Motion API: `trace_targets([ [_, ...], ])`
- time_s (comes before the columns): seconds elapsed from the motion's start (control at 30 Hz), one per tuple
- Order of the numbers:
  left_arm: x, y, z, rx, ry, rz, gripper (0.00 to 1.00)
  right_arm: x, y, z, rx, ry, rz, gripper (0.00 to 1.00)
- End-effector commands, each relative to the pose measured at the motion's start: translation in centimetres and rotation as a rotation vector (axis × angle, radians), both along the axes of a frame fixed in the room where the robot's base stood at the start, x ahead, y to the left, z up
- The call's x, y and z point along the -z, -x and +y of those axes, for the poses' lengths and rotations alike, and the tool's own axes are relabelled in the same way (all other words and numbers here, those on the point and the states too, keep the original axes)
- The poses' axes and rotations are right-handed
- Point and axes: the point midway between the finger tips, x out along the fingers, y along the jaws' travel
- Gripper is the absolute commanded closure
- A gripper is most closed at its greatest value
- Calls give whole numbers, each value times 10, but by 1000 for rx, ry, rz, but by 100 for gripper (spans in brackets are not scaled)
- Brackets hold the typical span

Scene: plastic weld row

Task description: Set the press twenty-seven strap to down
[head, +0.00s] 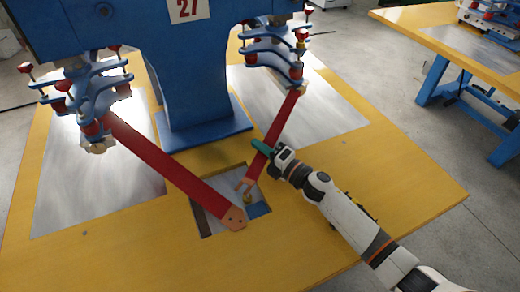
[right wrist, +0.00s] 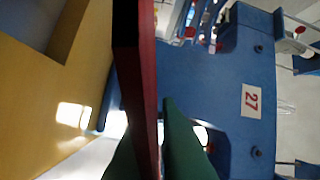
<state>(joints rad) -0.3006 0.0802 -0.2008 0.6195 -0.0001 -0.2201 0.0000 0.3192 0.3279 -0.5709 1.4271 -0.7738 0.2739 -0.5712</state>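The blue press bears a white 27 sign (head: 188,8), which also shows in the right wrist view (right wrist: 251,99). Two red straps slope down from its side clamps toward the table opening. The left strap (head: 170,168) ends in an orange tip at the opening's front edge. The right strap (head: 280,125) ends in a forked orange tip over the opening. My right gripper (head: 264,148) is at the right strap's middle. In the right wrist view the strap (right wrist: 140,75) runs between its green fingers (right wrist: 153,150); whether they grip it is unclear. My left gripper is out of view.
The yellow table (head: 120,255) has metal plates left (head: 95,190) and right (head: 335,125), and a rectangular opening (head: 213,230) in front. Blue-and-red clamps overhang both sides. Another yellow table (head: 405,20) stands at upper right. The table's front left is clear.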

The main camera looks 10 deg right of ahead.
Motion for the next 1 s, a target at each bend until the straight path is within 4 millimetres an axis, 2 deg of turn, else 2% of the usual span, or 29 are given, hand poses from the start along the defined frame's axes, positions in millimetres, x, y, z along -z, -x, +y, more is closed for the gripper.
trace_targets([
  [0.2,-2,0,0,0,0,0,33,-1,0,-1,2,-1,3,100],
  [0.37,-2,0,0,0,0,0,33,-1,0,0,1,-1,3,75],
  [0.73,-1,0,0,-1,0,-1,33,1,5,-5,1,0,4,75],
  [1.0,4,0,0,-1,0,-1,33,6,42,-38,1,2,6,75],
])
